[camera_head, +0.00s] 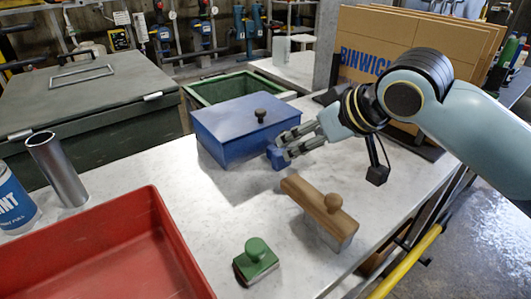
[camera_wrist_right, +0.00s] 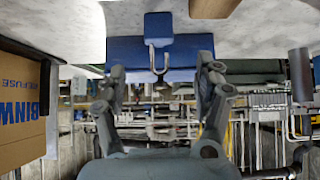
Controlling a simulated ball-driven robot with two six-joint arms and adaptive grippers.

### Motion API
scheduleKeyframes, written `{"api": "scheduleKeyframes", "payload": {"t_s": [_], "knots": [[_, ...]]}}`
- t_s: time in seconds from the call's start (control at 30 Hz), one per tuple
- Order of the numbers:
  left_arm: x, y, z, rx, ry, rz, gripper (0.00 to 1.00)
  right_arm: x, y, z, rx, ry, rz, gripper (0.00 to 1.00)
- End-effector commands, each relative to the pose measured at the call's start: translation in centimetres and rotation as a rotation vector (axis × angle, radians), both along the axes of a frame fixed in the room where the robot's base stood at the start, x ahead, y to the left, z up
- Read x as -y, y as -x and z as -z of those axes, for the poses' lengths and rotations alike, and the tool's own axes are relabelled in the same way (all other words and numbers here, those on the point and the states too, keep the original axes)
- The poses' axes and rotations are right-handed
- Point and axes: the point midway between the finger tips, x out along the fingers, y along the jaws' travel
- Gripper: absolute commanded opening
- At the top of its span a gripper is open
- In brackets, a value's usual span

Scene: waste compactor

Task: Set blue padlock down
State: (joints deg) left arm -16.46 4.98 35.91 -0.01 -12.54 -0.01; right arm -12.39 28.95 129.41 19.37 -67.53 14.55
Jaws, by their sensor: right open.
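The blue padlock (camera_head: 277,158) is on the pale worktop beside the front right corner of the blue lidded box (camera_head: 240,129). In the right wrist view, the padlock's blue body (camera_wrist_right: 158,25) and silver shackle (camera_wrist_right: 152,57) show ahead of my fingers, with the blue box behind it. My right gripper (camera_head: 281,147) reaches in from the right, its fingers close to the padlock. In the wrist view, the right gripper (camera_wrist_right: 160,76) is open, with a wide gap between its fingers and the shackle in line with that gap. My left gripper is not in view.
A wooden-handled block (camera_head: 320,207) and a green knobbed stamp (camera_head: 256,259) stand nearer the front. A red tray (camera_head: 175,230), a metal cylinder (camera_head: 57,170) and a can (camera_head: 12,200) are at left. Cardboard (camera_head: 415,50) stands behind my right arm. Bare worktop lies left of the wooden block.

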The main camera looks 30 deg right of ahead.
Motion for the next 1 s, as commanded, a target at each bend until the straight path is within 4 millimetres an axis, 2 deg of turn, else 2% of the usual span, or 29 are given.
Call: {"api": "scheduleKeyframes", "payload": {"t_s": [0.13, 0.33, 0.7, 0.97, 1.0], "knots": [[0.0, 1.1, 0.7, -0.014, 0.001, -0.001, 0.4, -0.3, -1.8, 2.1, -0.001, -0.005, 0.002, 0.69], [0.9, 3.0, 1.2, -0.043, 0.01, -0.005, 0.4, -0.3, -3.4, 3.5, 0.0, -0.002, 0.001, 0.69], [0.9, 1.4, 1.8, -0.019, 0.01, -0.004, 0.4, -0.5, -6.6, 7.1, -0.001, -0.001, 0.0, 0.69], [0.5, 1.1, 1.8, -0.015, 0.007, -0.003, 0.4, -0.5, -6.9, 7.3, -0.001, 0.001, -0.002, 0.69], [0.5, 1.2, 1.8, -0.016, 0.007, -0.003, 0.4, -0.5, -6.9, 7.3, -0.001, 0.001, -0.002, 0.67]]}}
